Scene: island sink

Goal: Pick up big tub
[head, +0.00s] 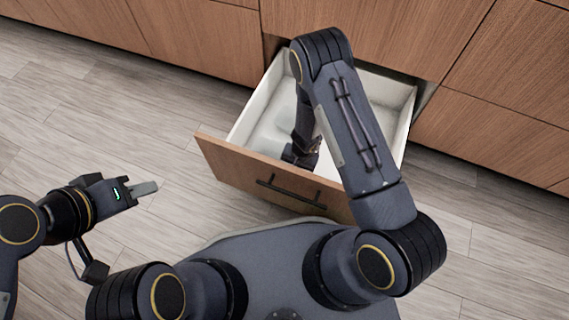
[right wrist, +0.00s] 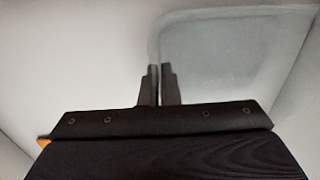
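The big tub is a pale, translucent container (head: 276,124) lying in the left part of the open drawer. It also shows in the right wrist view (right wrist: 235,55), with its rounded wall edge running down to my fingers. My right gripper (right wrist: 159,85) reaches down into the drawer. Its two fingers are nearly together, with the tub's thin edge between them. In the head view my right arm hides the fingertips and part of the tub.
The drawer (head: 240,172) stands pulled out, its wooden front with a dark handle facing me. Its white side walls are close around my right gripper. Wooden cabinet fronts (head: 190,35) line the back. Floor (head: 80,120) to the left is clear.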

